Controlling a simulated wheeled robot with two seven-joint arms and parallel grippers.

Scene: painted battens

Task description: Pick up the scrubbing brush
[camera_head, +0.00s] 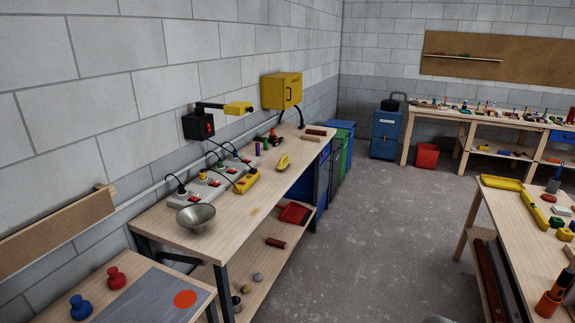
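I cannot pick out the scrubbing brush for certain. At the far end of the workbench along the left wall lie a small dark brown block (316,132) and a light wooden block (310,138); they are too small to tell whether either has bristles. A dark red-brown piece (275,242) lies on the shelf below, also unclear. Neither of my grippers shows in the head view.
The workbench (240,214) carries a metal bowl (196,216), power strips with cables and a yellow curved object (283,161).

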